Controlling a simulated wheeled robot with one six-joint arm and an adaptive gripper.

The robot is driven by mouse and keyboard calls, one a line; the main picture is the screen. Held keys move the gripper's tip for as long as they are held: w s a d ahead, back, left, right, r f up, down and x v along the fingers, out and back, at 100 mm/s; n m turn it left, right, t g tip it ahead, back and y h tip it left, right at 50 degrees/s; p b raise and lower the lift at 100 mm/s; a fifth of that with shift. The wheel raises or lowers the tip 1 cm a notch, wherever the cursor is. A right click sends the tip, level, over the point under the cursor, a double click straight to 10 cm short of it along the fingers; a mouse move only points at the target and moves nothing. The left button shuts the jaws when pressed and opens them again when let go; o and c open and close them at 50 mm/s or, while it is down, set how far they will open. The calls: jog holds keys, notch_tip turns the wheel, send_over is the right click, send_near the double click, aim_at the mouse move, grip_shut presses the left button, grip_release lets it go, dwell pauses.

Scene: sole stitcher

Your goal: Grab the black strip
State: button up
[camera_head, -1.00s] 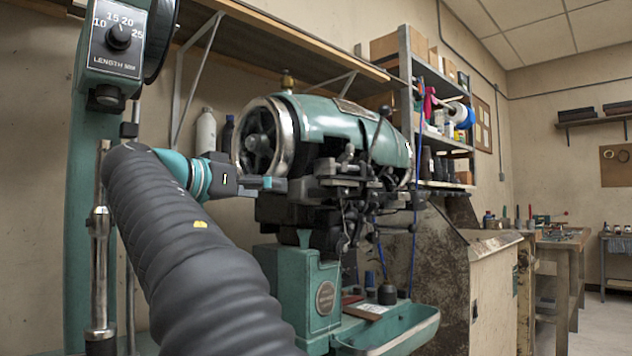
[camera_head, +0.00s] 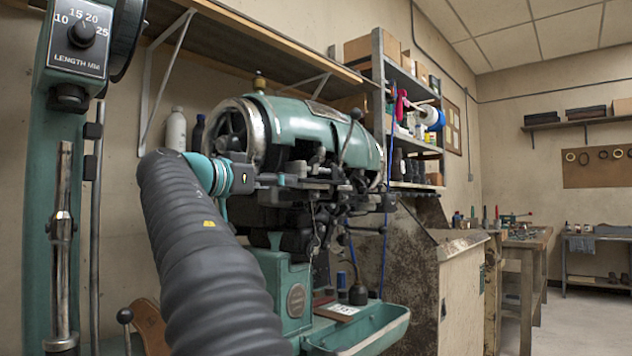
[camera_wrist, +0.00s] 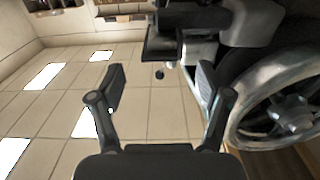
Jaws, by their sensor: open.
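The green stitching machine (camera_head: 315,125) fills the middle of the head view. My gripper (camera_head: 285,181) is in front of its silver-rimmed wheel and beside its dark mechanism, where the two are hard to tell apart. In the wrist view my gripper (camera_wrist: 160,82) has its two fingers wide apart with nothing between them. The machine's wheel (camera_wrist: 280,112) is close on the right of the fingers, and dark machine parts (camera_wrist: 190,18) lie beyond them. I cannot pick out a black strip for certain among the dark parts.
A green tray (camera_head: 365,330) juts out below the mechanism. A green column with a length dial (camera_head: 82,35) stands at the left. A worn metal cabinet (camera_head: 465,290) and a loaded shelf unit (camera_head: 412,120) are to the right. Open floor (camera_head: 588,325) shows at the far right.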

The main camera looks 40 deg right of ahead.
aim_at(317, 182)
jog(key=shift+w+d+r, duration=0.1)
jog(key=shift+d, duration=1.85)
jog(key=c, duration=1.2)
jog(key=shift+r+p, duration=0.1)
jog(key=shift+p, duration=0.2)
jog(key=shift+c, duration=0.2)
